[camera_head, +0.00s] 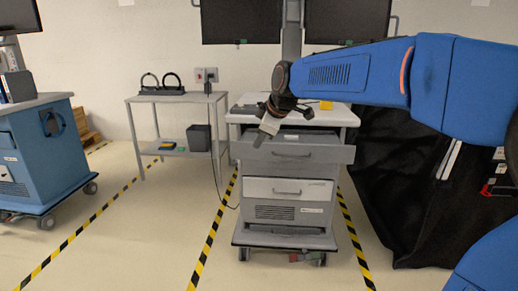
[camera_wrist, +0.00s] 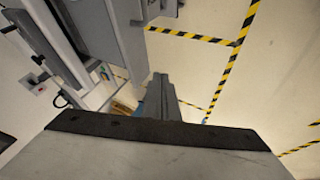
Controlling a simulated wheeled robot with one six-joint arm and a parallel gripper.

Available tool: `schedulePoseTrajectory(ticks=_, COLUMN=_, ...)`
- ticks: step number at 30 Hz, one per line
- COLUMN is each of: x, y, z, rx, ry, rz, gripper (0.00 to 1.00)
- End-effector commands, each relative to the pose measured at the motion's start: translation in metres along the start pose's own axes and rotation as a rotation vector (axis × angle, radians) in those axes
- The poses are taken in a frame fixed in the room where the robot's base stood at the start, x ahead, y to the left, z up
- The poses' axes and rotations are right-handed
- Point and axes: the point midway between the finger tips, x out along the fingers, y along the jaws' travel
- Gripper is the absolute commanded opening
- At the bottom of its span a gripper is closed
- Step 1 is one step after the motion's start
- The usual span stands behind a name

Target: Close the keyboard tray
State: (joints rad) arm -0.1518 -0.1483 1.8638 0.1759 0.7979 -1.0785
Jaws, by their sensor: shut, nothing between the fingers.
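The grey keyboard tray (camera_head: 325,154) is at the top of the middle cart, below the white worktop (camera_head: 344,116). Its wide front stands out ahead of the cart body, so it looks pulled out. A handle (camera_head: 290,154) runs along its front. My gripper (camera_head: 264,134) is shut and empty, pointing down at the tray's left part in the head view. Whether it touches the tray is unclear. In the wrist view my gripper's fingers (camera_wrist: 160,82) show together, with grey cart parts (camera_wrist: 118,30) to their upper left.
A white drawer (camera_head: 288,190) sits lower in the middle cart. A side table (camera_head: 172,99) and a blue cart (camera_head: 45,150) stand to the left. A black-draped cart (camera_head: 400,190) is close on the right. Striped tape (camera_head: 210,245) marks the floor, which is clear in front.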

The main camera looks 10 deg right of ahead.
Motion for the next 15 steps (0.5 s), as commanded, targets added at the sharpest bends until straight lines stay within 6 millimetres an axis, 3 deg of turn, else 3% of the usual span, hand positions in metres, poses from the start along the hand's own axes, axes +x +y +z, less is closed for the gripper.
schedulePoseTrajectory(ticks=15, x=0.086, y=-0.002, z=0.001, rx=0.002, ry=-0.003, rz=-0.003, gripper=0.00)
